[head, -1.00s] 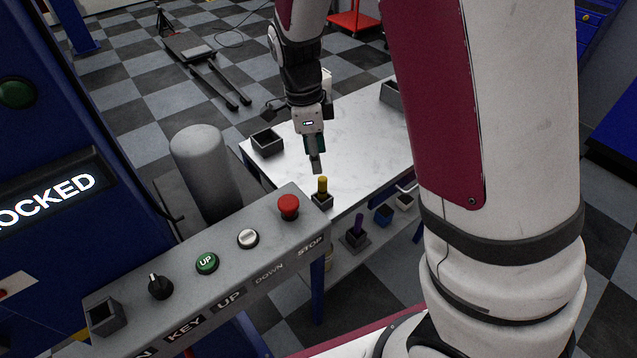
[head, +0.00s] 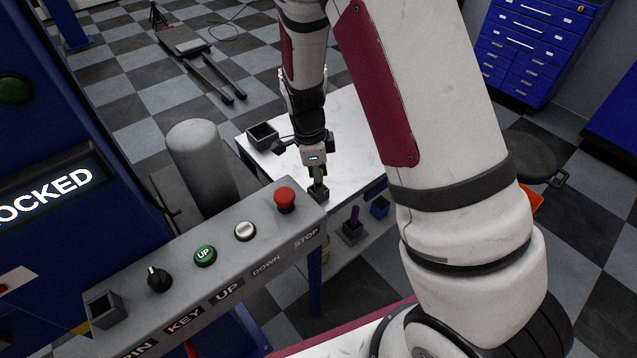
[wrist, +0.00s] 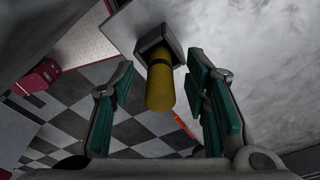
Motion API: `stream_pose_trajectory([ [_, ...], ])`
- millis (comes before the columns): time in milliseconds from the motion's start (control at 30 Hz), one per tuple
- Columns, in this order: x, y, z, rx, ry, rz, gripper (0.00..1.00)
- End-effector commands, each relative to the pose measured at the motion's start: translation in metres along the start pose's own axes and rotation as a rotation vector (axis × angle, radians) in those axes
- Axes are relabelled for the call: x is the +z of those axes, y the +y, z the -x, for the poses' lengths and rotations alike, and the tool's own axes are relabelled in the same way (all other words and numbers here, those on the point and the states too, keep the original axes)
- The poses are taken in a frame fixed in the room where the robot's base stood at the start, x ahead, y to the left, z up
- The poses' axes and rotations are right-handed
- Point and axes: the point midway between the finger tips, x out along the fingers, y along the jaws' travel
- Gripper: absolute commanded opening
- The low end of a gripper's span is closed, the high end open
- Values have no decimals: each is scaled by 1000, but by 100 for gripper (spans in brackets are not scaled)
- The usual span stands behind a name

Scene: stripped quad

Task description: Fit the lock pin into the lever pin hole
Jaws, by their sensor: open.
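A yellow pin with a dark band (wrist: 160,90) stands in a small dark square holder (wrist: 152,42) at the edge of the white table. I take it for the lock pin. My gripper (wrist: 161,70) is open, with its green-padded fingers on either side of the pin and gaps visible between. In the head view my gripper (head: 318,180) is down over the holder (head: 319,195) and mostly hides the pin. A dark square socket (head: 103,310) sits at the near left end of the grey console, by a partly cut-off label. I cannot make out a lever pin hole.
The grey console (head: 222,265) has a black key switch (head: 158,279), green UP button (head: 205,255), white button (head: 245,231) and red stop button (head: 285,200). A grey cylinder (head: 198,160) stands behind it. A purple pin (head: 354,214) is on the lower shelf.

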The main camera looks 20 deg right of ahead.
Motion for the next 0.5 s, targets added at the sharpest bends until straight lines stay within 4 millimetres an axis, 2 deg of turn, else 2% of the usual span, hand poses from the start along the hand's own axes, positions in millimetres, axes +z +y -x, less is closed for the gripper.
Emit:
stream_pose_trajectory([
  [133,0,0,0,0,0,0,40],
  [300,0,0,0,0,0,1,1],
  [500,0,0,1,0,0,1,0],
])
